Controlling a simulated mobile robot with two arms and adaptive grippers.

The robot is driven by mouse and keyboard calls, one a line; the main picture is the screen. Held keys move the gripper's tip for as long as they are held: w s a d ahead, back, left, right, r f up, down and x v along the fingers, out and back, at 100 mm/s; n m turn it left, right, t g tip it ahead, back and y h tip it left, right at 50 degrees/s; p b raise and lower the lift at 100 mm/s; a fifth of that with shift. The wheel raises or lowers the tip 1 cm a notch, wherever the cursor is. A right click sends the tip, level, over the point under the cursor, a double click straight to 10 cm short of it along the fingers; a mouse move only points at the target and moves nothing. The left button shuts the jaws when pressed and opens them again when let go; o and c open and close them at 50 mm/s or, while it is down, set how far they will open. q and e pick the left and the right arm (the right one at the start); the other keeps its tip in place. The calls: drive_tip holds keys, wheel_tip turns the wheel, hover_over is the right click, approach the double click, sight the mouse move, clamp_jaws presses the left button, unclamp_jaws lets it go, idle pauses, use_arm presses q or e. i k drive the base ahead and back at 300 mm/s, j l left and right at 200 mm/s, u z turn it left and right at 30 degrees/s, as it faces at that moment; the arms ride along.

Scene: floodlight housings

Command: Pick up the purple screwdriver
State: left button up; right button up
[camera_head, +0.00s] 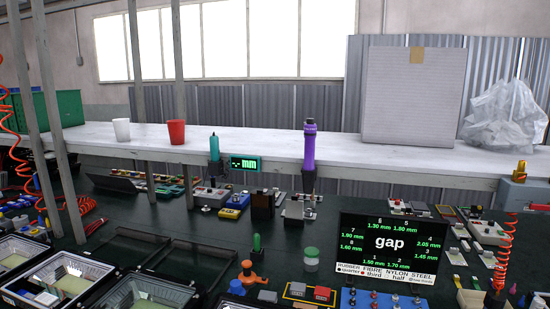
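The purple screwdriver (309,148) stands upright in the middle of the view, with a dark cap at its top. Its lower end meets a small grey and black holder (299,207) on the dark green worktop. Nothing touches its handle. Neither of my grippers shows in the head view.
A teal tool (214,148) stands upright to the left, next to a green "mm" display (246,163). A "gap" screen (390,245) stands front right. Floodlight housings (60,278) fill the front left. A white shelf (260,142) runs behind, with a red cup (177,132).

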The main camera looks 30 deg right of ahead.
sight(311, 132)
drive_tip(key=z, duration=1.2)
